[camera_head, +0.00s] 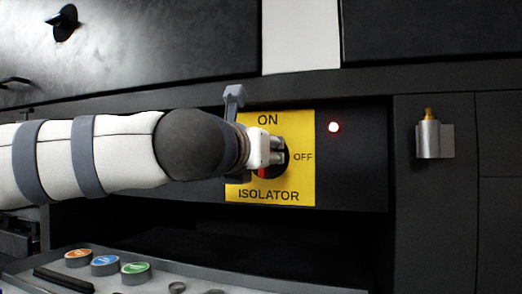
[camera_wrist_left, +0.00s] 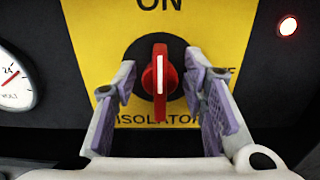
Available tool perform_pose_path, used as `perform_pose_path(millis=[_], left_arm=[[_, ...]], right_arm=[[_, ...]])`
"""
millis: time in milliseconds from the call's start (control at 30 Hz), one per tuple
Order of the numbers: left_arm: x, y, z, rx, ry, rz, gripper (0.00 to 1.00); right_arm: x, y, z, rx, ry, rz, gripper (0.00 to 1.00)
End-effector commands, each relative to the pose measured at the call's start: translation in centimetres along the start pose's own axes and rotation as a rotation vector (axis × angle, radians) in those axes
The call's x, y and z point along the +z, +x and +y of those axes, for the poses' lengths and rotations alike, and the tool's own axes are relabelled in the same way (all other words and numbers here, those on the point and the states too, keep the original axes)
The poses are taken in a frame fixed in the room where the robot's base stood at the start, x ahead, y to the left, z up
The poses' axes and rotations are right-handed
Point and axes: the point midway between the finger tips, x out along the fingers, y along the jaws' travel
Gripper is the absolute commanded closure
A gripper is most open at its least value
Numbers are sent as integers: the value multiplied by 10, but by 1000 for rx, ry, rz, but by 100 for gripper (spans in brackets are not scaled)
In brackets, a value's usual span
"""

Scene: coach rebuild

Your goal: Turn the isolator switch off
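The isolator switch is a red knob with a white line on a black round base, set in a yellow plate (camera_head: 305,185) marked ON, OFF and ISOLATOR. In the left wrist view the knob (camera_wrist_left: 159,83) stands upright, its white line pointing up toward ON. My left gripper (camera_head: 277,150) is in front of the plate and hides most of the knob in the head view. In the left wrist view its fingers (camera_wrist_left: 164,78) are open, one on each side of the knob, with gaps to both sides. My right gripper is not in view.
A red lamp (camera_head: 334,127) glows right of the plate. A volt gauge (camera_wrist_left: 12,80) sits left of it in the wrist view. A metal holder (camera_head: 430,138) is on the right panel. Below, a tray (camera_head: 200,281) holds coloured round pieces, including a green one (camera_head: 135,268).

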Motion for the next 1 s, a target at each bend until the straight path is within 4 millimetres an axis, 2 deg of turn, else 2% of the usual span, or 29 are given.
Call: perform_pose_path(millis=[33,100,133,367,567,1000], left_arm=[[0,0,0,0,0,0,78],[0,0,0,0,0,0,94],[0,0,0,0,0,0,98],[1,-1,0,0,12,-1,98],[4,-2,-1,1,89,-3,97],[9,-4,-6,3,473,-8,97]], right_arm=[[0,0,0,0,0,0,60],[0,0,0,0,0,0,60],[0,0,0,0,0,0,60],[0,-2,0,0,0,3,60],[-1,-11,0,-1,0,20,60],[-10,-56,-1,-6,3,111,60]])
